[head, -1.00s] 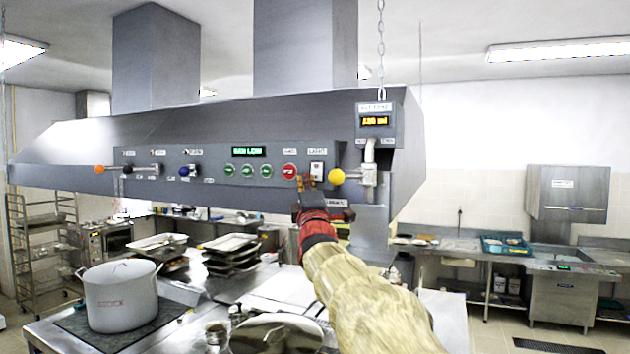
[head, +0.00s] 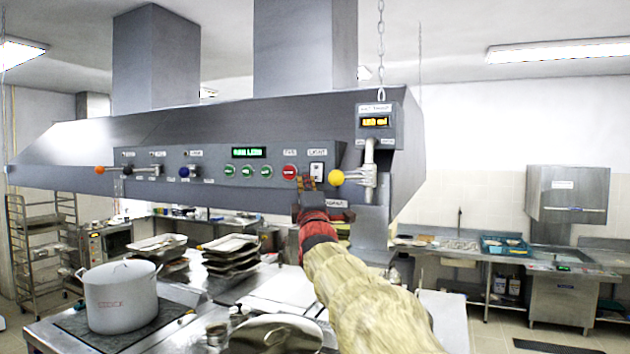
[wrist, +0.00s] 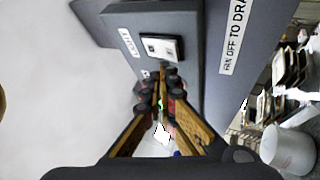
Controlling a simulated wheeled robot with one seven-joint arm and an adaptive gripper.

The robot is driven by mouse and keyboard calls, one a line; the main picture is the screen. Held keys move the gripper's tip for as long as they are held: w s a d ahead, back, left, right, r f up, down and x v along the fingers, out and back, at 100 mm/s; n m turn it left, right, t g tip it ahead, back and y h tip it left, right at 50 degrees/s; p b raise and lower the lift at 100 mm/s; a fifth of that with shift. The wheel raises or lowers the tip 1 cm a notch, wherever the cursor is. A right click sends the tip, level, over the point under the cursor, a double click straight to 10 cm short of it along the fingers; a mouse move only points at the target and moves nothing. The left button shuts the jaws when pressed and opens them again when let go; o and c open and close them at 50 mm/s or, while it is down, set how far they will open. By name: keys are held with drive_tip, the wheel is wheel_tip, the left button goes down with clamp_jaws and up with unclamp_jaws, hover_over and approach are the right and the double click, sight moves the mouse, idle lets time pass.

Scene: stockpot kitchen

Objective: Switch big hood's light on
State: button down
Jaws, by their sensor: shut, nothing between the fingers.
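The big grey hood (head: 90,150) spans the head view, with a control panel along its front. The light switch (head: 317,169), a small white plate with a dark surround, is near the panel's right end under a label. It also shows in the wrist view (wrist: 162,48), beside a "LIGHT" label (wrist: 128,42). My gripper (head: 307,183) is shut and empty, its fingertips just below the switch. In the wrist view the fingertips (wrist: 162,82) reach close to the switch's lower edge; I cannot tell whether they touch. The hood's lamp is not visible.
A red button (head: 289,172) and several green buttons (head: 247,171) sit left of the switch. A white stockpot (head: 122,298) and stacked trays (head: 230,255) stand below.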

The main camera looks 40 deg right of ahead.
drive_tip(key=shift+d, duration=0.1)
idle(0.4)
drive_tip(key=shift+w+d+b, duration=0.2)
drive_tip(key=shift+d+b, duration=0.1)
drive_tip(key=shift+b, duration=0.05)
drive_tip(key=shift+w+d, duration=0.1)
drive_tip(key=shift+d, duration=0.2)
idle(0.7)
drive_tip(key=shift+a, duration=0.15)
drive_tip(key=shift+s+a+b, duration=0.35)
drive_tip(key=shift+a+b, duration=0.25)
drive_tip(key=shift+b, duration=0.15)
drive_tip(key=a, duration=0.1)
drive_tip(key=s+a+b, duration=0.1)
drive_tip(key=a, duration=0.1)
drive_tip(key=s+a, duration=0.1)
drive_tip(key=shift+a+r, duration=0.3)
drive_tip(key=shift+r, duration=0.1)
